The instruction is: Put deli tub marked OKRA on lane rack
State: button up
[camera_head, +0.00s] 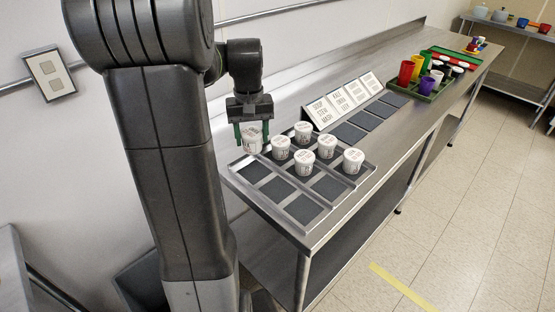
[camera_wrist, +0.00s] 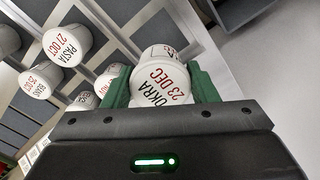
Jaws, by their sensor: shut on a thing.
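The white deli tub marked OKRA 23 DEC (camera_wrist: 162,86) is between the green fingers of my gripper (camera_wrist: 160,88) in the wrist view. In the head view my gripper (camera_head: 252,132) is shut on this tub (camera_head: 251,141) at the rack's back left corner. I cannot tell whether the tub touches the rack. The lane rack (camera_head: 337,207) is a metal tray with dark square pads in lanes. Several other white tubs stand on it, including one marked PASTA 27 OCT (camera_wrist: 67,46). Front and left pads are bare.
Sloped white label cards (camera_head: 321,112) stand behind a row of dark pads (camera_head: 347,133) on the steel counter (camera_head: 395,50). Farther along are a green tray (camera_head: 446,87) with coloured cups and a red tray (camera_head: 466,57). A framed sign (camera_head: 50,75) hangs on the wall.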

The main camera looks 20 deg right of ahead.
aim_at(252, 133)
notch_tip(252, 133, down, 8)
jog(key=shift+f, duration=0.1)
dwell(0.4)
jog(key=o, duration=1)
jog(key=shift+f, duration=0.1)
notch_tip(252, 133, up, 12)
jog(key=shift+r, duration=0.2)
